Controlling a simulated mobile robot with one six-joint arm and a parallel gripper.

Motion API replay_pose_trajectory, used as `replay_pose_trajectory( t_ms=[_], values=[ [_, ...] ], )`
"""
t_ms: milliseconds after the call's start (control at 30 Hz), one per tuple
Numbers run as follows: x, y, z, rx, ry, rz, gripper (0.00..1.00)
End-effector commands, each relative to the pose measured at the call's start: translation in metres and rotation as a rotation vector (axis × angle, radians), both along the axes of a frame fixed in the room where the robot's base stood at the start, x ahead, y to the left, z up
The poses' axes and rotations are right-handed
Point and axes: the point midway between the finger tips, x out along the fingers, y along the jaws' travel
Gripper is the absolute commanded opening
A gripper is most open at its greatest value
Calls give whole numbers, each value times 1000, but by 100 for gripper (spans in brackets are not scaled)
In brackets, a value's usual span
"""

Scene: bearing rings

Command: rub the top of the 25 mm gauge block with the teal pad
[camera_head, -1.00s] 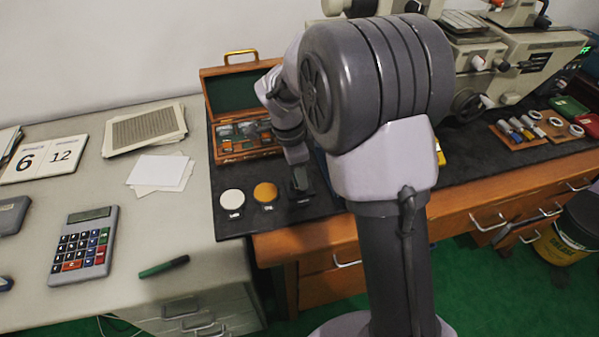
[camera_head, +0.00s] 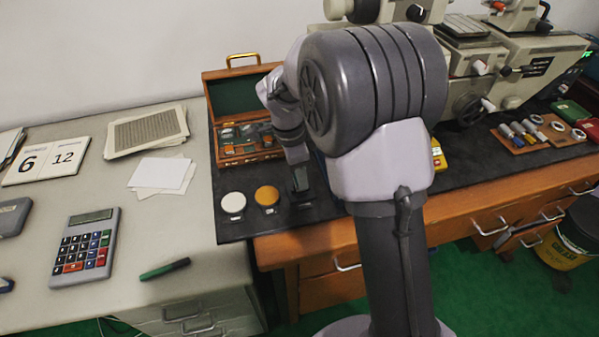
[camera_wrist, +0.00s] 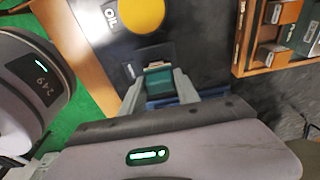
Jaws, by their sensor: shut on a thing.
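My gripper (camera_wrist: 159,86) is shut on the teal pad (camera_wrist: 159,80), seen between its two fingers in the wrist view. In the head view the pad (camera_head: 300,178) shows as a small green patch at the gripper, just above the dark mat. A blue part shows behind the pad in the wrist view; I cannot tell what it is. Several blocks lie in the open wooden case (camera_head: 250,158), left of and behind my gripper in the head view. The case (camera_wrist: 243,40) is at the upper right in the wrist view. I cannot read which block is the 25 mm one.
A white disc (camera_head: 233,202) and an orange disc (camera_head: 267,195) lie on the black mat (camera_head: 237,226) left of my gripper. A calculator (camera_head: 85,246) and a green marker (camera_head: 165,269) lie on the grey desk. Machines stand at the back right. My arm hides the middle of the bench.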

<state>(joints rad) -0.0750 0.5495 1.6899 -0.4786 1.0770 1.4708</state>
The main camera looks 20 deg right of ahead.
Motion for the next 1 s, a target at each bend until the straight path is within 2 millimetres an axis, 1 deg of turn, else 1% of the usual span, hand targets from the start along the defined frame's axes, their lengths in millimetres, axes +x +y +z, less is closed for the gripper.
replay_pose_trajectory(
  t_ms=[167, 667, 1000],
  values=[
    [-2, 0, 3, 0, -1, 0, 0],
    [-2, 0, 51, 0, -1, -1, 0],
    [-2, 0, 50, 0, -1, 0, 0]
  ],
)
